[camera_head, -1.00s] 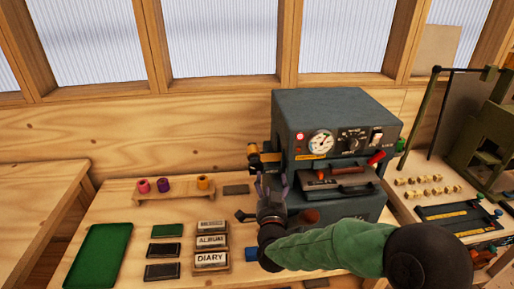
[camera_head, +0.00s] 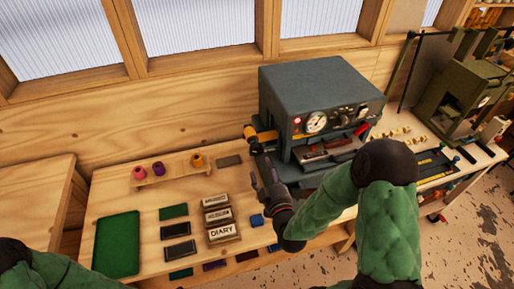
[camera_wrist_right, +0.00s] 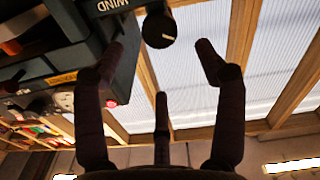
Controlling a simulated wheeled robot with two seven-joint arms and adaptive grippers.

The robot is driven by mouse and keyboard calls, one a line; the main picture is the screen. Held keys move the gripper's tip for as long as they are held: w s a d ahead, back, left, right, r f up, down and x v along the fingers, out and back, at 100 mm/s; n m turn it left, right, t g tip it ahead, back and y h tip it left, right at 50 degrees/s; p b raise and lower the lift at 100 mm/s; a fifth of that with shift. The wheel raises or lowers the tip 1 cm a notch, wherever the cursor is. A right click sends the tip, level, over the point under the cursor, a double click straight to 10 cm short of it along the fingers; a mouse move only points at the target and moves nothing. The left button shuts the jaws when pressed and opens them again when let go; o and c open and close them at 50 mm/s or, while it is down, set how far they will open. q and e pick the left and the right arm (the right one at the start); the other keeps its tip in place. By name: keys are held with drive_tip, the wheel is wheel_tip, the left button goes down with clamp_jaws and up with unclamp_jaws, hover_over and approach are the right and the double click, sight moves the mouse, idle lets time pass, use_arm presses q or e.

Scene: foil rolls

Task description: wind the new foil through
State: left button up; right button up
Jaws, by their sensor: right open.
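The grey foil machine (camera_head: 325,85) stands at the back of the bench, with a gauge and switches on its front. A gold roll (camera_head: 266,136) sits at its left side. My right gripper (camera_head: 264,172) is open beside the machine's lower left side, below that roll. In the right wrist view, its spread fingers (camera_wrist_right: 162,62) have nothing between them. A dark round knob (camera_wrist_right: 159,31) lies beyond the fingertips, next to a label reading WIND (camera_wrist_right: 112,5). My left gripper is out of view; only part of that arm shows at bottom left.
A wooden rack (camera_head: 170,176) holds pink, purple and gold rolls. A green tray (camera_head: 117,245), dark pads (camera_head: 176,230) and lettered blocks, one reading DIARY (camera_head: 223,232), lie on the bench. A small blue object (camera_head: 257,220) is near my right gripper. Olive equipment (camera_head: 455,90) stands at right.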

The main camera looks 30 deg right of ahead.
sight(257, 152)
drive_tip(key=x, duration=0.9)
drive_tip(key=shift+w, duration=0.25)
drive_tip(key=c, duration=1.1)
